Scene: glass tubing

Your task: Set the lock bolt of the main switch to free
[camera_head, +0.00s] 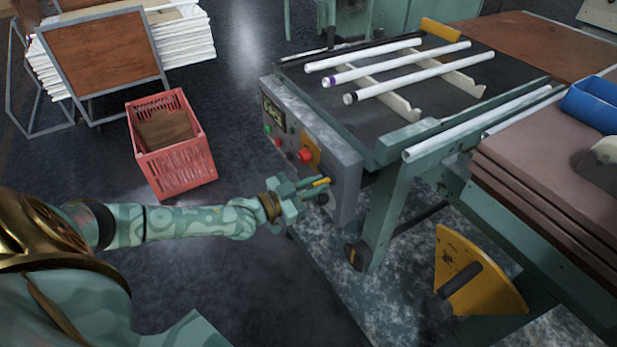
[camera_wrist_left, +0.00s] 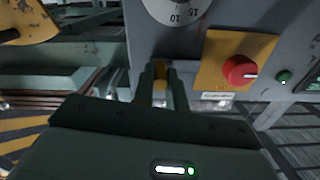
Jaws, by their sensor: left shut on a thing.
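The main switch, a red knob on a yellow-orange plate (camera_head: 305,155), is on the grey control panel at the machine's front. In the left wrist view the red knob (camera_wrist_left: 239,70) shows right of my fingers, its white mark pointing sideways. My left gripper (camera_head: 317,186) is at the panel's lower right, just below the main switch. In the left wrist view my left gripper (camera_wrist_left: 160,86) is shut on a small yellow piece, which looks like the lock bolt (camera_wrist_left: 160,72). The fingers hide most of it, so its setting cannot be told. My right gripper is out of view.
A green button (camera_wrist_left: 284,77) sits beside the red knob, and a numbered dial (camera_wrist_left: 178,8) is above my fingers. Glass tubes (camera_head: 400,71) lie on the machine's top. A red crate (camera_head: 175,170) stands on the floor at left. A yellow pedal-like plate (camera_head: 485,290) is below right.

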